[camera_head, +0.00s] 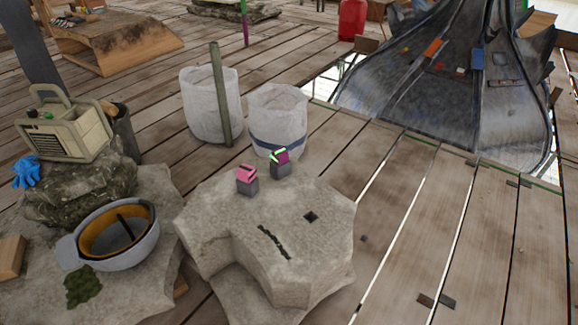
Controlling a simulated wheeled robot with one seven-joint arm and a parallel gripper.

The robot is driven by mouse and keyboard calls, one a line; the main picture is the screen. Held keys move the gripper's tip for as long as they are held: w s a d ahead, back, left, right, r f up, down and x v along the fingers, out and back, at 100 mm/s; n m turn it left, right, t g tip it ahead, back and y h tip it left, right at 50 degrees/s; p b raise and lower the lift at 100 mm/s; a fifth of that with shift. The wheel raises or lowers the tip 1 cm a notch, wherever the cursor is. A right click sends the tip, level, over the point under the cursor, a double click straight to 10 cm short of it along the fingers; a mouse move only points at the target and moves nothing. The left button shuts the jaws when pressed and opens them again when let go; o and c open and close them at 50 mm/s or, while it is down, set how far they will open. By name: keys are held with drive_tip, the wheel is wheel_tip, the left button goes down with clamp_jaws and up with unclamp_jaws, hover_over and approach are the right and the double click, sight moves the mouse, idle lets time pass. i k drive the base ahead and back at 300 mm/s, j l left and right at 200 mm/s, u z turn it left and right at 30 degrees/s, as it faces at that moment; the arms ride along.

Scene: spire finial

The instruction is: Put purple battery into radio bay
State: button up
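A small block with a purple upper part and green and pale edges, apparently the purple battery (281,157), sits upright on a grey base near the back edge of the pale stone slab. A similar pink-topped block (246,174) stands on its own grey base just left of it, apart from it. A beige radio-like box (62,128) with a carry handle and slatted front rests on a rough rock at the left. I cannot make out an open battery bay on it. My gripper is not in view.
The stone slab (225,225) has a dark square hole (311,216) and a dark slot (274,242). Two whitish bins (208,112) stand behind it. A helmet (132,252), a blue glove (27,172) and a dark canister (124,135) are at the left. Plank floor is open at right.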

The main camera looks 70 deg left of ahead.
sight(75, 134)
drive_tip(key=i+u, duration=0.45)
drive_tip(key=i, duration=0.25)
drive_tip(key=i+l+u, duration=0.2)
drive_tip(key=i+u, duration=0.25)
drive_tip(key=i, duration=0.2)
drive_tip(key=i+j+u, duration=0.2)
drive_tip(key=i+u, duration=0.75)
drive_tip(key=i+l+u, duration=0.1)
drive_tip(key=i+u, duration=0.25)
drive_tip(key=u, duration=0.15)
drive_tip(key=i+l+u, duration=0.35)
drive_tip(key=u, duration=0.15)
drive_tip(key=i+j+u, duration=0.1)
drive_tip(key=i+u, duration=0.15)
drive_tip(key=u, duration=0.25)
drive_tip(key=i+u, duration=0.3)
drive_tip(key=u, duration=0.15)
drive_tip(key=i+l+u, duration=0.15)
drive_tip(key=u, duration=0.35)
drive_tip(key=i+l+u, duration=0.25)
drive_tip(key=u, duration=0.2)
drive_tip(key=i+l, duration=0.05)
